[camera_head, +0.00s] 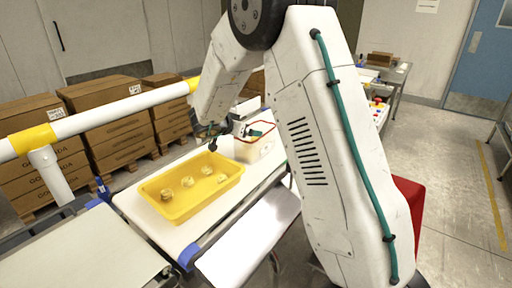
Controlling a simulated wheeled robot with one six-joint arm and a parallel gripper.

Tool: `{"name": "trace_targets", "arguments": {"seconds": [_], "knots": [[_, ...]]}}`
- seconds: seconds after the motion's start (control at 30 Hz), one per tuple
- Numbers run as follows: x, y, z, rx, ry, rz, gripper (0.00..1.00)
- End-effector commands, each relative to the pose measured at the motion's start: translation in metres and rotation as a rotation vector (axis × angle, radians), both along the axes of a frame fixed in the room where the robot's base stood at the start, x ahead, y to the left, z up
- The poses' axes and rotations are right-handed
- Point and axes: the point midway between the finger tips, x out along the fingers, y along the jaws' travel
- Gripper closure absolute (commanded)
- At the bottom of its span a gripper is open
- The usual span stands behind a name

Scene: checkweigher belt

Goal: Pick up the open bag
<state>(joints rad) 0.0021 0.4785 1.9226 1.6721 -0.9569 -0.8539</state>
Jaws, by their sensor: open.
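A yellow tray (160,212) sits on the white belt (130,205). Several small yellowish packs lie apart in it: one at the left (167,194), one in the middle (188,182), one at the back (206,170) and one at the right (222,179). They are too small here to tell which bag is open. My gripper (211,145) is open, above the far edge of the tray and apart from the packs. Its fingers are small and dark, and nothing shows between them.
A white bin with a red rim (258,147) stands just behind the tray, close to my gripper. A white and yellow rail (110,117) runs along the left. Stacked cartons (120,135) stand behind it. My arm hides much of the right side.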

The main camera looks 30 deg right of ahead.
Motion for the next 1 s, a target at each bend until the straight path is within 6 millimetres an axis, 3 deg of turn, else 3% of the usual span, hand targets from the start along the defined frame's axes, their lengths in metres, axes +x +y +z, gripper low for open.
{"name": "trace_targets", "arguments": {"seconds": [0.37, 0.63, 0.9, 0.93, 1.0], "knots": [[0.007, -0.031, -0.018, -0.008, 0.015, -0.027, 0.00], [0.020, -0.064, -0.032, -0.008, 0.015, -0.027, 0.00], [0.023, -0.069, -0.035, -0.007, 0.014, -0.024, 0.00], [0.023, -0.069, -0.035, -0.007, 0.014, -0.024, 0.03], [0.023, -0.069, -0.035, -0.007, 0.014, -0.024, 0.22]]}}
